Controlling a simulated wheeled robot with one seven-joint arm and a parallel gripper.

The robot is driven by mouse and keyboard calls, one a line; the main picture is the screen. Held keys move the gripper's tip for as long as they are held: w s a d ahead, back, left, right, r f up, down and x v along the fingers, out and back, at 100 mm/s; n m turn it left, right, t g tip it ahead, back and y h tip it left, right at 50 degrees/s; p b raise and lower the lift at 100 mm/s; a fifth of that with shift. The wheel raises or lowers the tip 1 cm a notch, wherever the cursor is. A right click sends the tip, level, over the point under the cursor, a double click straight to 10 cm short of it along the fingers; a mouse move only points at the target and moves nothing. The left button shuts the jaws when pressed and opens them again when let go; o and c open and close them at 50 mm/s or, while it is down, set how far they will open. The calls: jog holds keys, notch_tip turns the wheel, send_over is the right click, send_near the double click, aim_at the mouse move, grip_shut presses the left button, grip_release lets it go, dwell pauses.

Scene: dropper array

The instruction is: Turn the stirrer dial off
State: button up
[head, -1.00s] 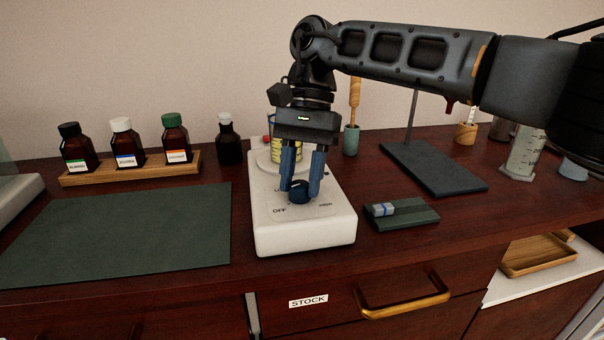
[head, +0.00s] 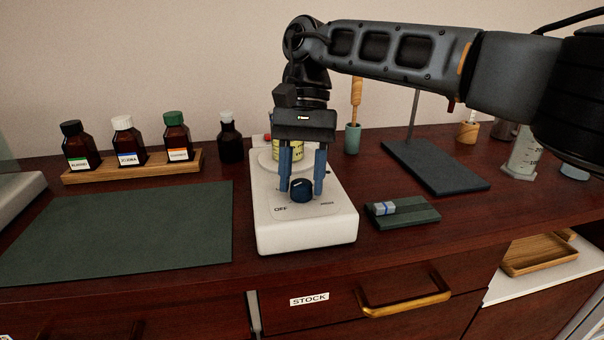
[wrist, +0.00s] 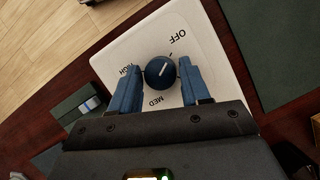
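The stirrer (head: 305,235) is a white box on the bench, with a dark blue round dial (head: 301,190) on its front top face. In the wrist view the dial (wrist: 160,72) has a white pointer line that aims toward the tick beside the OFF label (wrist: 178,37). MED and HIGH labels sit elsewhere around it. My gripper (head: 302,190) is open, with one blue finger on each side of the dial. In the head view small gaps show between fingers and dial. The wrist view shows the fingers (wrist: 160,72) straddling it closely.
A jar with yellow contents (head: 291,149) stands on the stirrer's plate behind my fingers. A dark green block with a small vial (head: 384,208) lies just right of the stirrer. A rack of bottles (head: 135,170) stands back left. A dark mat (head: 120,235) lies clear at left.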

jog(key=shift+o, duration=1.3)
jog(key=shift+r, duration=0.15)
jog(key=v, duration=0.7)
jog(key=shift+r, duration=0.3)
